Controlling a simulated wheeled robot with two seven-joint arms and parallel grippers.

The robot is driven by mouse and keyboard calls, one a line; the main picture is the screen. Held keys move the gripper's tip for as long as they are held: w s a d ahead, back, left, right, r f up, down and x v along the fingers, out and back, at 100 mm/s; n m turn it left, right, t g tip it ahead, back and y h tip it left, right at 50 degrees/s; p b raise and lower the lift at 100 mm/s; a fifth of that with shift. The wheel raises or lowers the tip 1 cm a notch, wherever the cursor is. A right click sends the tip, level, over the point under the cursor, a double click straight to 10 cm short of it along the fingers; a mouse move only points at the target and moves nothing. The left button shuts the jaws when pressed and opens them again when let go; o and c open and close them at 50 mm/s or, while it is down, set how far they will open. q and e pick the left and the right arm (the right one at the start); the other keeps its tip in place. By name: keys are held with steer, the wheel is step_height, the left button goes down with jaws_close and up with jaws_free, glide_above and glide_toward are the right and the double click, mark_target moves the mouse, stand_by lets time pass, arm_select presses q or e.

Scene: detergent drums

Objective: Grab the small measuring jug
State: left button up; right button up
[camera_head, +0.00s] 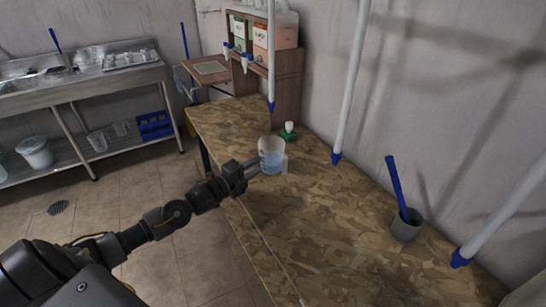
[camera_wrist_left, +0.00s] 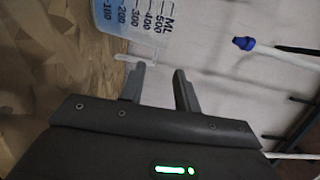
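The measuring jug (camera_head: 271,152) is clear, with bluish contents, and stands upright near the left edge of the chipboard table. In the left wrist view the jug (camera_wrist_left: 135,15) fills the top, with black ML marks up to 500; its rim is out of frame. My left gripper (camera_head: 256,168) is at the jug's left side, its fingers pointing at it. In the wrist view the gripper (camera_wrist_left: 160,70) is open, with a gap between the fingers and the jug beyond the tips, towards the left finger. I cannot tell if they touch. My right gripper is not in view.
A green item with a white top (camera_head: 288,131) stands just behind the jug. White poles with blue tips (camera_head: 336,158) hang over the table (camera_head: 330,255). A grey cup (camera_head: 407,226) holds a blue stick. A wooden rack (camera_head: 288,75) with dispensers stands at the back.

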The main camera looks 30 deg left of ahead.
mark_target(279, 157)
arm_select(q)
steer(key=x, duration=0.2)
steer(key=p+x, duration=0.1)
steer(key=x, duration=0.2)
steer(key=d+p+x, duration=0.1)
steer(key=x, duration=0.2)
steer(key=shift+d+f, duration=0.1)
steer(key=shift+f, duration=0.15)
steer(key=shift+w, duration=0.3)
steer(key=shift+w+d, duration=0.1)
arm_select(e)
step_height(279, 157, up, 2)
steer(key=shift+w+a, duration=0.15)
arm_select(q)
steer(key=shift+f, duration=0.1)
jaws_close()
